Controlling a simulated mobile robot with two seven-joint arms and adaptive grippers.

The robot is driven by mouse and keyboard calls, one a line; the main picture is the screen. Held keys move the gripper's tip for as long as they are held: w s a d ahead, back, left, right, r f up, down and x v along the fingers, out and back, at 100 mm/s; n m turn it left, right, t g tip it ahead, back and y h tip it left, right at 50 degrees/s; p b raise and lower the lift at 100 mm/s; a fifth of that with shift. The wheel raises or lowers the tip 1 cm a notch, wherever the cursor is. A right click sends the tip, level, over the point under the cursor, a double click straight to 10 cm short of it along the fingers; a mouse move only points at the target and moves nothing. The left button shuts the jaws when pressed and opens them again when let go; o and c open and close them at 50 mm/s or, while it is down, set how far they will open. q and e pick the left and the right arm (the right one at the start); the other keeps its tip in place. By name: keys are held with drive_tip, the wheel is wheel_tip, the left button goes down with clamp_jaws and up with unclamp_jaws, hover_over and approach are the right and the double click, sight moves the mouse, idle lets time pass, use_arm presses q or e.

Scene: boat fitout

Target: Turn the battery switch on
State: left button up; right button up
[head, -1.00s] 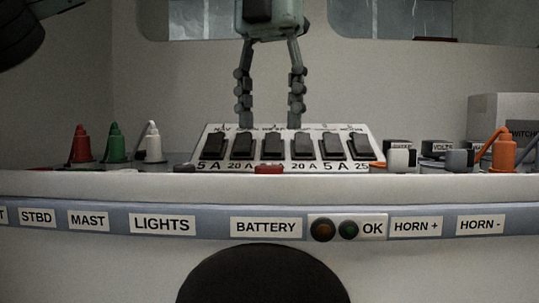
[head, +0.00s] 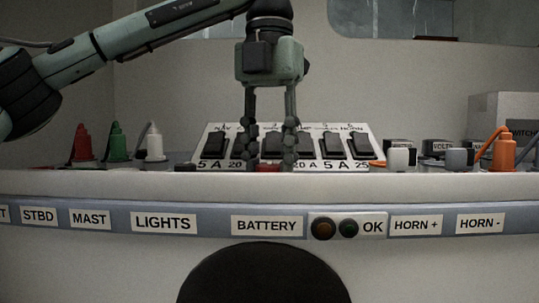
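A red piece (head: 268,168), perhaps the battery switch, shows low in front of the switch panel, above the BATTERY label (head: 266,226). My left gripper (head: 270,162) points straight down, with one finger on each side of the red piece. Its fingers are apart, with a narrow gap between them. I cannot tell whether they touch the red piece, and the counter's front edge hides its lower part. The switch panel (head: 205,163) with several black rocker switches stands behind, partly covered by the fingers. My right gripper is not in view.
Red (head: 82,145), green (head: 116,145) and white (head: 153,145) plugs stand at left. An orange plug (head: 502,152) and small labelled blocks (head: 398,157) are at right. A box (head: 500,108) stands behind them. The counter's front edge (head: 150,186) runs across.

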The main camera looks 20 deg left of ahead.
use_arm(q)
drive_tip(key=c, duration=0.6)
drive_tip(key=shift+m, duration=0.4)
drive_tip(key=m, duration=0.6)
drive_tip(key=shift+m, duration=0.3)
drive_tip(key=m, duration=1)
drive_tip(key=shift+m, duration=0.4)
drive_tip(key=o, duration=1.2)
drive_tip(key=shift+c, duration=0.2)
